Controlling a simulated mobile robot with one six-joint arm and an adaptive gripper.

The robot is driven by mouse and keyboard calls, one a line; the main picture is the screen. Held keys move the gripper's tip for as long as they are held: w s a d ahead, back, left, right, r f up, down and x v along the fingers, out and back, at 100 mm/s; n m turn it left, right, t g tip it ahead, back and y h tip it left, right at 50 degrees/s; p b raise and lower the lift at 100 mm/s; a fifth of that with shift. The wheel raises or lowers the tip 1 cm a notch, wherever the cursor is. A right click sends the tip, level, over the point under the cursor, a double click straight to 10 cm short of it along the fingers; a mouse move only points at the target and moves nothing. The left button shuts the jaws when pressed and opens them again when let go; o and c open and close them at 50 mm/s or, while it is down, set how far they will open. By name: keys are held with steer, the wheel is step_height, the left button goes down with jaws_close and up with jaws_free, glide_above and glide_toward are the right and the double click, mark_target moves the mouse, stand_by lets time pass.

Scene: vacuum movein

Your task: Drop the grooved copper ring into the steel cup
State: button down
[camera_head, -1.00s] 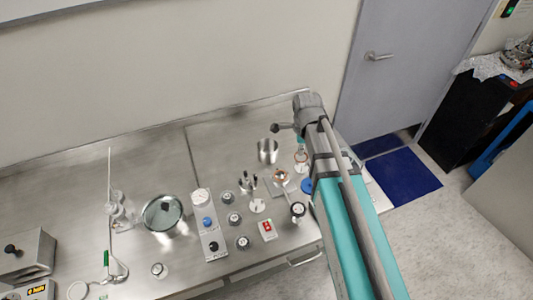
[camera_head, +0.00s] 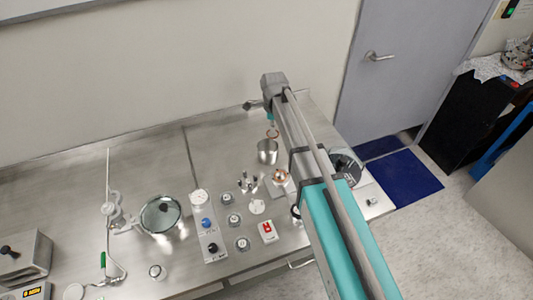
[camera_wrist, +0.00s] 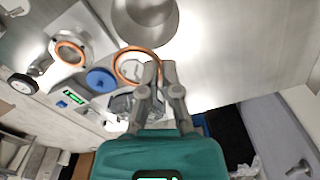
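A copper ring (camera_head: 272,134) hangs at the tips of my gripper (camera_head: 271,122), just above the far rim of the steel cup (camera_head: 267,152) in the head view. In the wrist view the fingers (camera_wrist: 160,68) are closed on the right side of the ring (camera_wrist: 115,66). The steel cup (camera_wrist: 143,22) stands upright there at the top, with the ring's upper edge close to or overlapping its lower edge in the picture. The ring's groove is too small to make out. The cup's inside looks empty in the wrist view.
A second copper ring (camera_wrist: 70,53) lies on a pale plate, beside a blue disc (camera_wrist: 101,80). In the head view a copper-coloured part (camera_head: 281,177), a red-switch box (camera_head: 267,231) and several small gauges stand in front of the cup. The steel bench (camera_head: 222,150) left of the cup is clear.

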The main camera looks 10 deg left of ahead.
steer(key=shift+f, duration=0.2)
steer(key=shift+f+b, duration=2.8)
steer(key=shift+b, duration=0.25)
steer(key=c, duration=0.7)
jaws_free()
steer(key=shift+r, duration=0.2)
step_height(320, 180, up, 6)
steer(key=p, duration=0.6)
steer(key=shift+r+p, duration=0.15)
steer(key=shift+p, duration=0.2)
steer(key=s+d, duration=0.5)
steer(key=s+d+r+p, duration=0.1)
steer(key=s+d, duration=0.4)
steer(key=d, duration=0.1)
steer(key=s+d, duration=0.5)
steer(key=d, duration=0.1)
steer(key=shift+s+r+p, duration=0.3)
steer(key=shift+p, duration=0.05)
